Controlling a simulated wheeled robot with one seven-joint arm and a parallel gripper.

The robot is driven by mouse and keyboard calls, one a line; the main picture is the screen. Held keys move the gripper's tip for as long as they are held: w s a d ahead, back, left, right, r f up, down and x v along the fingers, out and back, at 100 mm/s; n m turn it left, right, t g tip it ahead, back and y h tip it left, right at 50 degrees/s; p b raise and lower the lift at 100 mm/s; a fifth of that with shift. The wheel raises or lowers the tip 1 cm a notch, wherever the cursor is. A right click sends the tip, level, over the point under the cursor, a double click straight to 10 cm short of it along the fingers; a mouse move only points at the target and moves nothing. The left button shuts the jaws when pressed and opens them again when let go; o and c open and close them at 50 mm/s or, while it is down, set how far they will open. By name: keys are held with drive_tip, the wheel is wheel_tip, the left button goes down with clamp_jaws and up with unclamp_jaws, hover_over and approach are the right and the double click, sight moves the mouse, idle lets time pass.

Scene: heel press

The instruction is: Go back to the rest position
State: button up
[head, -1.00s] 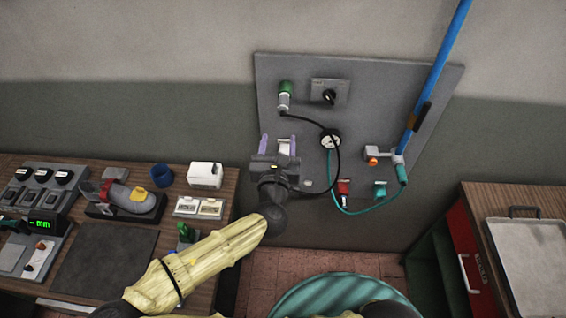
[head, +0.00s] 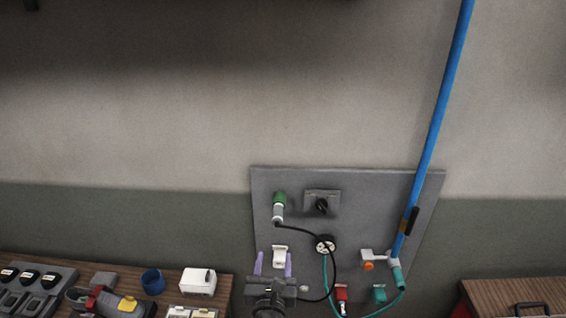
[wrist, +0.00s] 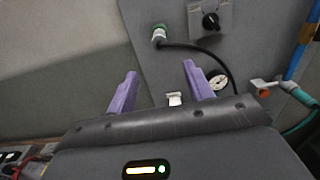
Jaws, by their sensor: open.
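My gripper (head: 273,266) is at the bottom of the head view, in front of the grey wall panel (head: 350,215). Its two purple fingers are spread apart with nothing between them. A small white fitting (head: 280,255) on the panel shows between and beyond the fingers. In the wrist view my gripper (wrist: 157,85) is open and empty too, and the white fitting (wrist: 174,99) appears past the fingers. Whether the fingers touch the panel I cannot tell. Most of my arm is out of the head view.
The panel carries a green-topped fitting (head: 279,205), a black knob (head: 321,204), a gauge (head: 325,245), a red fitting (head: 342,294) and hoses. A blue pipe (head: 436,130) rises at right. A bench with a shoe (head: 108,301), blue cup (head: 153,281) and white box (head: 198,281) is lower left.

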drive_tip(key=s+d+f+m+g+h+b, duration=0.2)
drive_tip(key=d+f+m+g+h+b, duration=0.35)
drive_tip(key=d+f+m, duration=0.75)
drive_tip(key=s+d+f+m+g+y+b, duration=0.25)
drive_tip(key=s+f+m+g, duration=0.35)
drive_tip(key=f+m+g, duration=0.4)
drive_tip(key=s+d+r+m+y+b, duration=0.1)
drive_tip(key=s+r+m+b, duration=0.1)
drive_tip(key=r+m, duration=0.3)
drive_tip(key=s+d+r+m+y+b, duration=0.1)
drive_tip(key=r+m+y+b, duration=0.1)
drive_tip(key=r+m+b, duration=0.2)
wheel_tip(320, 180, up, 2)
drive_tip(key=m, duration=0.3)
drive_tip(key=shift+s+d+m+y, duration=0.3)
drive_tip(key=shift+s+d, duration=0.05)
drive_tip(key=shift+d, duration=0.05)
drive_tip(key=shift+c, duration=0.4)
